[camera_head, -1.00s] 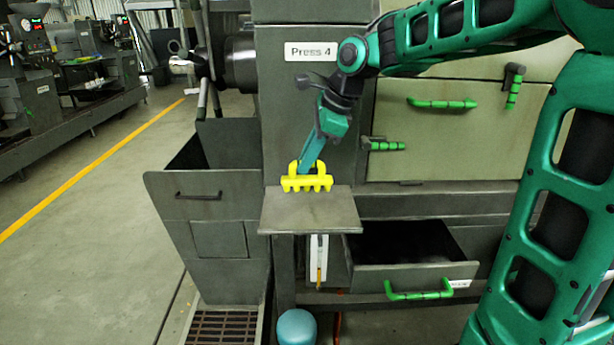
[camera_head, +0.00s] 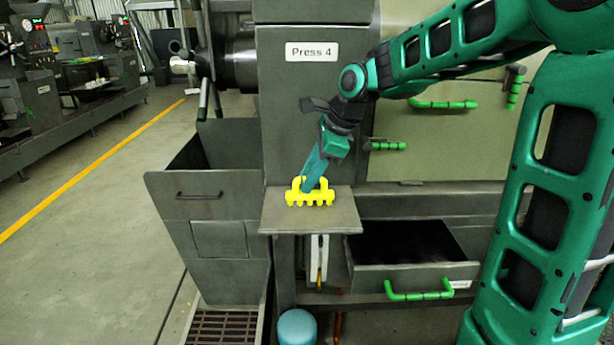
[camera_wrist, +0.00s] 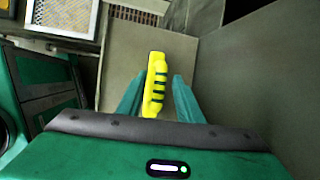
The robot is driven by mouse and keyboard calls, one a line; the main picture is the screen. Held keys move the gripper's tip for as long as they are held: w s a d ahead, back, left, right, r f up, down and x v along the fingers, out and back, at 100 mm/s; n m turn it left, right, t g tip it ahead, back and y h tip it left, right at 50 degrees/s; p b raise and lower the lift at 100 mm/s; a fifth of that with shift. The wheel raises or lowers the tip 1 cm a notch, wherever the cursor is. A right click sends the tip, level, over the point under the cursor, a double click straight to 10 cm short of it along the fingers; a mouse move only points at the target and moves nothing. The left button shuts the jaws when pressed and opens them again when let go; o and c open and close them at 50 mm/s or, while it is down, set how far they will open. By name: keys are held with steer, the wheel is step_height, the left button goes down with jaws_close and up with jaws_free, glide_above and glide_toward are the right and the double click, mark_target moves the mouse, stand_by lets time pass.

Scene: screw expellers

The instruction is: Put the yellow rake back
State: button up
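The yellow rake (camera_head: 310,197) is on the small grey shelf (camera_head: 338,213) at the front of the press, near the shelf's back edge, with its teeth toward the head camera. My gripper (camera_head: 314,180) points down at the rake's handle from above. In the wrist view the rake (camera_wrist: 155,86) lies between the two teal fingers (camera_wrist: 157,85). The fingers stand apart, with a gap between the rake and the right finger. The gripper looks open around the rake. The fingertips' contact with the handle is partly hidden in the head view.
The press body (camera_head: 312,110) rises behind the shelf. An open drawer with a green handle (camera_head: 419,290) is below right. A grey bin (camera_head: 210,185) stands left of the shelf, and a blue round object (camera_head: 296,327) is on the floor below.

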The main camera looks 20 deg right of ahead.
steer(key=v, duration=1.2)
steer(key=s+d+f+n+g+h, duration=0.1)
steer(key=s+d+f+n, duration=0.3)
steer(key=s, duration=0.6)
steer(key=s+d+f+n+g+h, duration=0.1)
steer(key=s+d+f+n, duration=0.4)
steer(key=s+f, duration=0.2)
steer(key=s+d+f+n+g+h, duration=0.1)
steer(key=s+d+f+n, duration=0.3)
steer(key=s, duration=0.8)
step_height(320, 180, down, 3)
steer(key=shift+s+d+r+n+g, duration=0.15)
steer(key=shift+s+d+n+g, duration=0.2)
steer(key=shift+n, duration=0.45)
steer(key=shift+w+f+h, duration=0.25)
steer(key=shift+w+h, duration=0.05)
steer(key=shift+w, duration=0.3)
